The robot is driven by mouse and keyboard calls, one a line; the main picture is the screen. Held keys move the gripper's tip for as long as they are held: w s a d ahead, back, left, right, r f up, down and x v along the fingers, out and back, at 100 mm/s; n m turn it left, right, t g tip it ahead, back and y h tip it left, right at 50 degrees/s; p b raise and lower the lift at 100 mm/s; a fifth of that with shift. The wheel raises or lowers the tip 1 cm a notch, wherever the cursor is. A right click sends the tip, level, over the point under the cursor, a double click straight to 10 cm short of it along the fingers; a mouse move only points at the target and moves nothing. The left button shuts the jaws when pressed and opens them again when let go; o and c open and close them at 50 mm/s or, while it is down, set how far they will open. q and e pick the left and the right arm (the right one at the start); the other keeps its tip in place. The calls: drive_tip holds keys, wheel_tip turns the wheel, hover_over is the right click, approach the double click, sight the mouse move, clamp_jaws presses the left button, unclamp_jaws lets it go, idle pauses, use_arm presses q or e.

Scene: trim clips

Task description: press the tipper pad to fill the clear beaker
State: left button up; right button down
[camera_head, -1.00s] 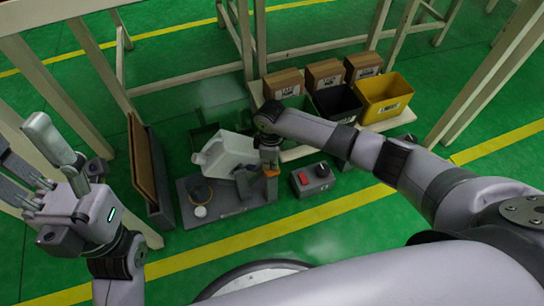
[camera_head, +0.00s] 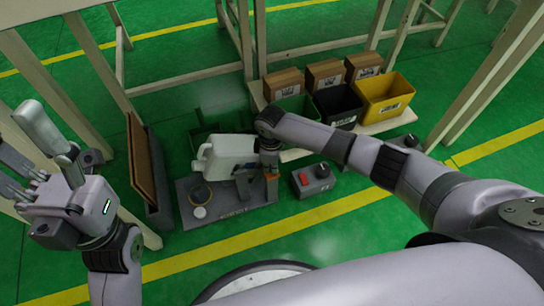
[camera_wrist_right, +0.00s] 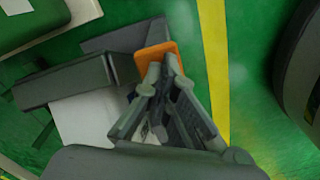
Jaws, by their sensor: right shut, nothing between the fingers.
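The white jug (camera_head: 228,155) sits on the grey tipper stand (camera_head: 232,207), its handle end toward the left. The orange tipper pad (camera_head: 272,189) is at the stand's right side and also shows in the right wrist view (camera_wrist_right: 158,50). My right gripper (camera_head: 269,172) is shut and empty. In the right wrist view its fingertips (camera_wrist_right: 163,72) overlap the pad's near edge; I cannot tell whether they touch. The clear beaker (camera_head: 201,191), with a yellowish rim, stands at the stand's left; its level is too small to tell. My left gripper (camera_head: 22,142) is open, away at the far left.
A grey box with a red button (camera_head: 306,178) stands right of the stand. Green, black and yellow (camera_head: 385,95) bins and cardboard boxes (camera_head: 325,73) are behind. A brown panel (camera_head: 142,160) in a grey holder stands left. Pale frame legs surround the area.

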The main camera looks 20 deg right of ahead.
drive_tip(key=shift+s+f, duration=0.15)
drive_tip(key=shift+f, duration=0.1)
drive_tip(key=shift+f, duration=0.35)
drive_tip(key=shift+d, duration=0.1)
idle(3.6)
drive_tip(key=shift+r, duration=0.1)
idle(0.4)
